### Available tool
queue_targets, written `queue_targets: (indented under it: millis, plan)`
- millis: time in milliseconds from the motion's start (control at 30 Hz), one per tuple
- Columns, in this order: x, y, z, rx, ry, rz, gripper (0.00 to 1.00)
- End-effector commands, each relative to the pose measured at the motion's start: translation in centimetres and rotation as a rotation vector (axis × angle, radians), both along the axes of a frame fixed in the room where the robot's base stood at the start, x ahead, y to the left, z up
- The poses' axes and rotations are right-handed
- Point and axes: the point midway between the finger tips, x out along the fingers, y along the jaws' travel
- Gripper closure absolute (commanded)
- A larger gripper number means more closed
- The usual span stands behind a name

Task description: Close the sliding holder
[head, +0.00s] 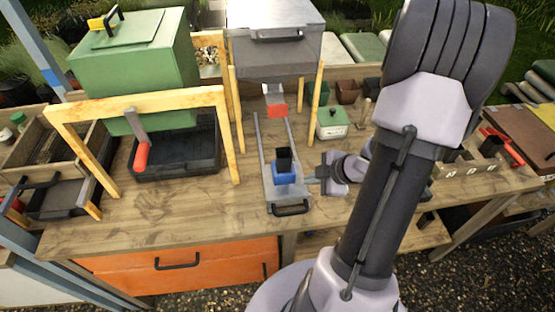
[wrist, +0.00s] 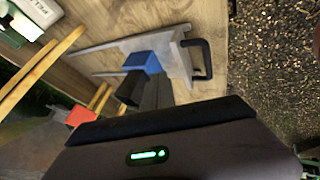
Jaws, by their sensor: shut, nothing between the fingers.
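The sliding holder (head: 288,197) is a grey metal slide with a black handle (head: 291,209) at its front end, near the table's front edge. It extends out from below a grey metal hopper (head: 274,55). A blue socket with a dark cup (head: 284,160) sits on its front part. In the wrist view the holder (wrist: 178,50) and its blue socket (wrist: 143,62) lie ahead of my gripper. My gripper (head: 311,180) is shut and empty, just right of the blue socket. Whether it touches the socket or holder I cannot tell.
A wooden frame (head: 140,104) with a green bin (head: 140,60) stands left over a black tray (head: 180,165). Wooden posts (head: 318,90) flank the hopper. A small green-lidded box (head: 332,122) stands behind my gripper. An orange drawer (head: 180,268) is below the tabletop.

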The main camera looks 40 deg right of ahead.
Motion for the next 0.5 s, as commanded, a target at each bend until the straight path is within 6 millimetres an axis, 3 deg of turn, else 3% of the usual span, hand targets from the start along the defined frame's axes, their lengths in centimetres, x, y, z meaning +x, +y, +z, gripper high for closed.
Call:
queue_targets:
  millis: [300,500]
  plan:
    - [3.8,0.5,-5.6,-0.002,0.001,0.001,1.0]
    - [5.3,0.6,-7.3,-0.003,0.0,-0.002,1.0]
